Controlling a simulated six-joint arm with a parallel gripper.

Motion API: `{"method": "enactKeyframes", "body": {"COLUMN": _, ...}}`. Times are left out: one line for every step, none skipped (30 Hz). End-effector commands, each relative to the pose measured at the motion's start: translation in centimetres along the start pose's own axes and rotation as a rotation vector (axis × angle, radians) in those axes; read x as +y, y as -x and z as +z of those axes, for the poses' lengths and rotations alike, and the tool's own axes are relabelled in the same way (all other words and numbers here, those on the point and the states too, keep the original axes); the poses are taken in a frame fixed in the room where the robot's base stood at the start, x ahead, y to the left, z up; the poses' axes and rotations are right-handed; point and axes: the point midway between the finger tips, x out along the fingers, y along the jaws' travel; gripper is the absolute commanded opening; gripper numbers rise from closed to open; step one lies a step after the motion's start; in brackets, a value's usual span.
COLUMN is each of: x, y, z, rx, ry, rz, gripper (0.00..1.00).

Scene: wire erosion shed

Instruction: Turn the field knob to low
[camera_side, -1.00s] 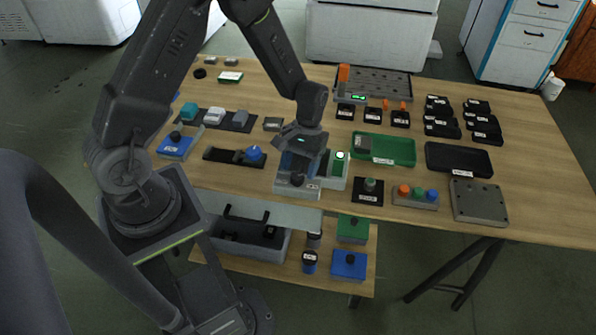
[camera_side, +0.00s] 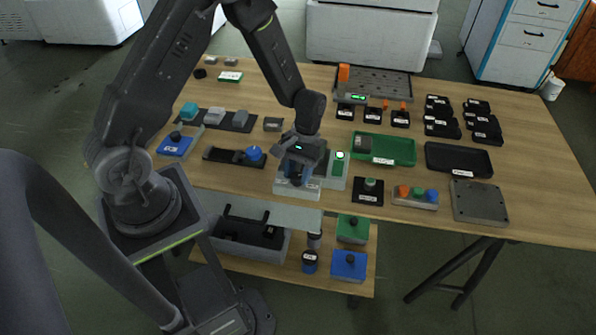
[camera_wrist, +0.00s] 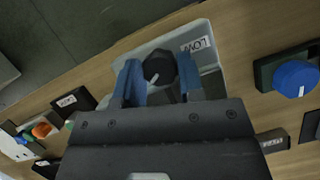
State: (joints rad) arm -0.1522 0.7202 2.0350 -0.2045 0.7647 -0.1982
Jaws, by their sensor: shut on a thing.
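The field knob (camera_wrist: 158,68) is a black round knob with a white pointer line, on a light grey box (camera_wrist: 209,54). A label (camera_wrist: 195,45) reading LOW sits at the box's upper right in the wrist view. The pointer slants toward the lower left there, away from that label. My gripper (camera_wrist: 158,78) has its two blue fingers on either side of the knob, shut on it. In the side view my gripper (camera_side: 296,178) is down over the grey box (camera_side: 312,188), and the fingers hide most of the knob.
A blue knob (camera_side: 254,153) on a black base is to the left. A black-based button (camera_side: 369,186) and a three-button box (camera_side: 416,196) lie to the right. The table's front edge is close.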

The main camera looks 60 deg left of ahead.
Motion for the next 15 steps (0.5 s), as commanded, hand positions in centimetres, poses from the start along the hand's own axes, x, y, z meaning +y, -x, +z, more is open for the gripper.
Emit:
{"method": "enactKeyframes", "body": {"x": 0.0, "y": 0.03, "z": -0.01, "rx": 0.001, "ry": 0.0, "rz": 0.0, "gripper": 0.12}}
{"method": "enactKeyframes", "body": {"x": 0.0, "y": 0.03, "z": -0.01, "rx": 0.0, "ry": 0.0, "rz": 0.0, "gripper": 0.12}}
{"method": "enactKeyframes", "body": {"x": 0.0, "y": 0.04, "z": -0.01, "rx": 0.0, "ry": 0.001, "rz": 0.001, "gripper": 0.12}}
{"method": "enactKeyframes", "body": {"x": 0.0, "y": 0.04, "z": -0.01, "rx": 0.0, "ry": 0.003, "rz": 0.002, "gripper": 0.12}}
{"method": "enactKeyframes", "body": {"x": -0.01, "y": 0.04, "z": -0.01, "rx": 0.0, "ry": 0.006, "rz": 0.003, "gripper": 0.12}}
{"method": "enactKeyframes", "body": {"x": -0.01, "y": 0.04, "z": -0.02, "rx": 0.001, "ry": 0.011, "rz": 0.005, "gripper": 0.12}}
{"method": "enactKeyframes", "body": {"x": -0.02, "y": 0.04, "z": -0.02, "rx": 0.001, "ry": 0.017, "rz": 0.007, "gripper": 0.12}}
{"method": "enactKeyframes", "body": {"x": -0.02, "y": 0.05, "z": -0.03, "rx": 0.001, "ry": 0.024, "rz": 0.011, "gripper": 0.12}}
{"method": "enactKeyframes", "body": {"x": -0.02, "y": 0.05, "z": -0.04, "rx": 0.001, "ry": 0.036, "rz": 0.016, "gripper": 0.12}}
{"method": "enactKeyframes", "body": {"x": -0.04, "y": 0.05, "z": -0.04, "rx": 0.001, "ry": 0.046, "rz": 0.02, "gripper": 0.12}}
{"method": "enactKeyframes", "body": {"x": -0.06, "y": 0.05, "z": -0.05, "rx": 0.002, "ry": 0.059, "rz": 0.025, "gripper": 0.12}}
{"method": "enactKeyframes", "body": {"x": -0.08, "y": 0.04, "z": -0.05, "rx": 0.002, "ry": 0.078, "rz": 0.032, "gripper": 0.12}}
{"method": "enactKeyframes", "body": {"x": -0.09, "y": 0.03, "z": -0.05, "rx": 0.001, "ry": 0.095, "rz": 0.039, "gripper": 0.12}}
{"method": "enactKeyframes", "body": {"x": -0.11, "y": 0.02, "z": -0.03, "rx": 0.001, "ry": 0.112, "rz": 0.046, "gripper": 0.12}}
{"method": "enactKeyframes", "body": {"x": -0.13, "y": 0.01, "z": -0.02, "rx": 0.001, "ry": 0.136, "rz": 0.055, "gripper": 0.12}}
